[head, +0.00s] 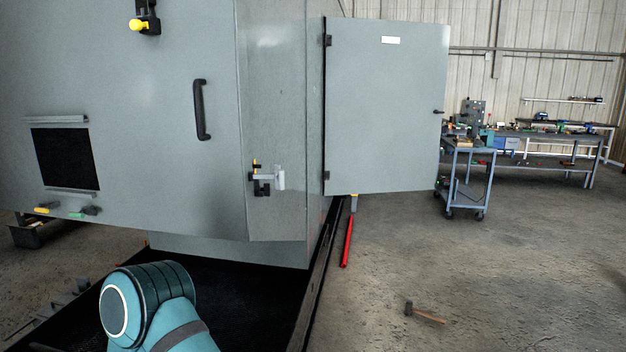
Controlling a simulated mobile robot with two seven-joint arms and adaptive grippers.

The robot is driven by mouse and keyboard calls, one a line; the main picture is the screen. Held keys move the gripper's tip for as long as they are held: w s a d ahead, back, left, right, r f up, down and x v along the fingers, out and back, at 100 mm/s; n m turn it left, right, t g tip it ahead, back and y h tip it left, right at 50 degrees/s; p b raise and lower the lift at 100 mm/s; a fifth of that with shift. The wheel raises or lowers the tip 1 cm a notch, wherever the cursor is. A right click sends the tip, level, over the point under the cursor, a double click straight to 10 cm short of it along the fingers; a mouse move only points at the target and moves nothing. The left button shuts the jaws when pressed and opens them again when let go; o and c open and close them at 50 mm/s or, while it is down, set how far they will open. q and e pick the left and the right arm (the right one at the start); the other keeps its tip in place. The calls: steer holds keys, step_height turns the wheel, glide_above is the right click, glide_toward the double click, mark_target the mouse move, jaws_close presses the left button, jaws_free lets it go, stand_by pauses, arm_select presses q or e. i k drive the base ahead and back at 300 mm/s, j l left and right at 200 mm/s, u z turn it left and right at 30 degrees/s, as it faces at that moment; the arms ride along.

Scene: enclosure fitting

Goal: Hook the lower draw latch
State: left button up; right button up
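A small draw latch (264,180) sits low on the narrow side face of the grey enclosure, near its vertical corner. It has black parts, a yellow tip and a pale block at its right. It is too small to tell whether it is hooked. The large grey front panel (150,130) carries a black pull handle (201,110). Another black fitting with a yellow knob (140,24) is at the top of this panel. A teal link of my arm shows at the bottom, well below the latch. Neither gripper is in view.
A grey door (385,110) stands swung out to the right of the enclosure. A red bar (347,241) is below it. A hammer (425,312) lies on the floor. A cart (465,180) and workbench (560,140) stand far right. Floor at right is mostly clear.

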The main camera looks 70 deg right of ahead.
mark_target(279, 176)
steer(key=z, duration=1.6)
